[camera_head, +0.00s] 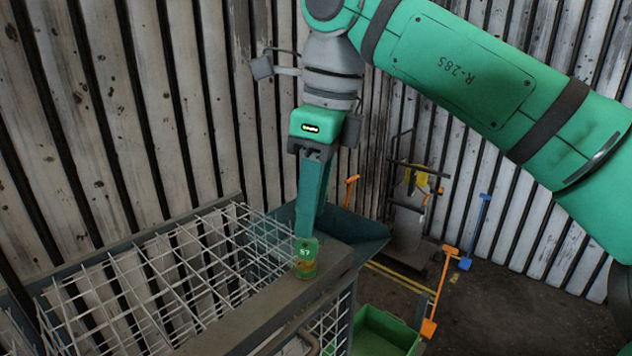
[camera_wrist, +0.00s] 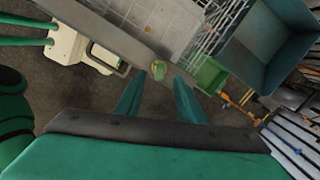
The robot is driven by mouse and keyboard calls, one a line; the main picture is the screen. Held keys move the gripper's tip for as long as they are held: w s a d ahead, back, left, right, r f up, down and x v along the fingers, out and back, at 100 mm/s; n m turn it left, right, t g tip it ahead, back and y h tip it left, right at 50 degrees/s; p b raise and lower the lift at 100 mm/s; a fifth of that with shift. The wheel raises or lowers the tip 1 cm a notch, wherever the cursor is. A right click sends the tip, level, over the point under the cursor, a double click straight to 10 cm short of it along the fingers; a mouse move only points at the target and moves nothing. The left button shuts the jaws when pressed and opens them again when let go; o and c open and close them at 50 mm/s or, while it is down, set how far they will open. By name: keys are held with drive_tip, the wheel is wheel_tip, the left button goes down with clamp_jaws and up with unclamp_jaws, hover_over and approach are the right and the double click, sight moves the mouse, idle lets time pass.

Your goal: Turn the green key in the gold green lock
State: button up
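The green key (camera_head: 306,248), its head marked 57, stands upright in the gold-green lock (camera_head: 305,270) on the grey top rail of the wire cage. My gripper (camera_head: 310,232) points down, with its teal fingertips just above or behind the key head. In the wrist view, the fingers of my gripper (camera_wrist: 158,78) are apart with an empty gap. The green key (camera_wrist: 158,68) shows there small, centred just beyond the fingertips. I cannot tell whether a finger touches it. The lock is mostly hidden beneath the key in the wrist view.
The wire cage (camera_head: 150,285) fills the lower left. A dark teal bin (camera_head: 350,228) is behind the rail, and a green crate (camera_head: 385,330) is below it. Orange and blue long-handled tools (camera_head: 480,225) and a cart (camera_head: 410,220) stand near the corrugated wall. The floor at right is clear.

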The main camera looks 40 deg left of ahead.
sight(307, 250)
drive_tip(key=shift+s+a+f, duration=0.1)
drive_tip(key=shift+a+f, duration=0.1)
drive_tip(key=shift+f, duration=1.3)
drive_tip(key=shift+s+a+f, duration=0.1)
drive_tip(key=shift+a+f, duration=0.1)
drive_tip(key=shift+f, duration=1.3)
drive_tip(key=shift+c, duration=0.7)
clamp_jaws()
drive_tip(key=n, duration=0.5)
drive_tip(key=shift+a+n+g, duration=0.1)
drive_tip(key=shift+n+g, duration=0.3)
drive_tip(key=n+h, duration=0.1)
drive_tip(key=n, duration=0.4)
drive_tip(key=shift+w, duration=0.15)
